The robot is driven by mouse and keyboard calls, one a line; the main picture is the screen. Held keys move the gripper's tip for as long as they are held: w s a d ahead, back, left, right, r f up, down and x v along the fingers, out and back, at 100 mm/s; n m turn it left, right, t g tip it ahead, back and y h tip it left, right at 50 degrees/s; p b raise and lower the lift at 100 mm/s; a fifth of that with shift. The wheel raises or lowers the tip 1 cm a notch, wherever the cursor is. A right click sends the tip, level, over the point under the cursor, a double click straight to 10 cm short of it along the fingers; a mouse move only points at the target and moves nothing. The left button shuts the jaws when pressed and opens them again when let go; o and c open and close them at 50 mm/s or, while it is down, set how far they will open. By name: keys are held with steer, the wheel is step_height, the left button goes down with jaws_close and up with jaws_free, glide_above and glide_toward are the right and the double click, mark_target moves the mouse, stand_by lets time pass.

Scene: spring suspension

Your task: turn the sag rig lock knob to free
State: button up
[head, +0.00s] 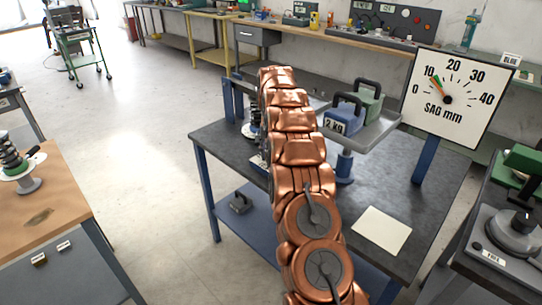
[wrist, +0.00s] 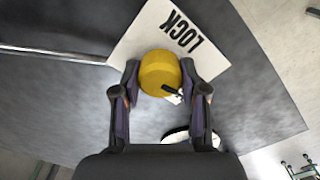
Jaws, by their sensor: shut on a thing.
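The yellow lock knob (wrist: 159,74) shows in the wrist view, on a white plate (wrist: 140,47) that reads LOCK. My gripper (wrist: 160,82) has one finger on each side of the knob and is shut on it. A black pointer on the knob points toward the lower right of the wrist view, away from the word LOCK. A small white label near the pointer is too small to read. In the head view my copper arm reaches over the rig table (head: 225,135) and hides the knob and my gripper.
The sag dial (head: 447,97) stands at the table's right, its needle near 10. A blue 2 kg weight (head: 343,119) and a green weight (head: 366,97) sit on a tray (head: 383,132). A paper (head: 383,230) lies at the front. Benches stand left and right.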

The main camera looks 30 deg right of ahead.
steer(key=shift+m, duration=0.9)
steer(key=o, duration=1.1)
steer(key=shift+o, duration=0.2)
steer(key=shift+r, duration=0.15)
steer(key=shift+r, duration=3.65)
